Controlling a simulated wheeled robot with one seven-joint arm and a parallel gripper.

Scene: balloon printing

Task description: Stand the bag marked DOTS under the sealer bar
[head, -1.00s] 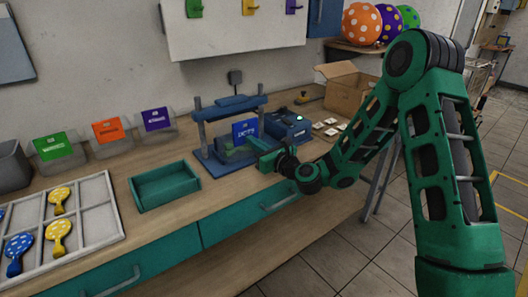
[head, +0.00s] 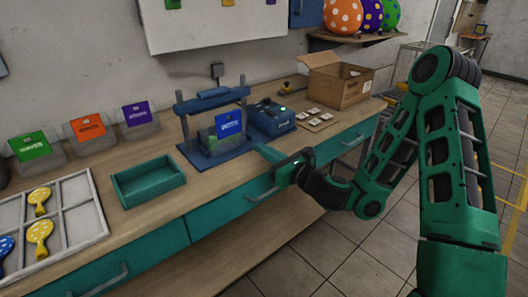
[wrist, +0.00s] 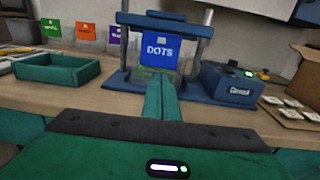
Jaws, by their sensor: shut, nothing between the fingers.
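The blue bag marked DOTS (head: 229,125) stands upright in the blue sealer frame, below the sealer bar (head: 213,98). It also shows in the wrist view (wrist: 159,48), upright between the posts under the bar (wrist: 160,20). Its lower part sits in or behind a clear greenish holder, partly hidden by my fingers in the wrist view. My gripper (head: 262,150) is in front of the sealer, apart from the bag. Its fingers (wrist: 161,85) are shut together and empty, pointing at the bag.
A blue control box (head: 271,117) with a green light stands right of the sealer. An empty green tray (head: 148,183) is to the left. Bags marked in green (head: 29,146), orange (head: 87,126) and purple (head: 137,114) stand along the wall. A cardboard box (head: 338,82) is at the back right.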

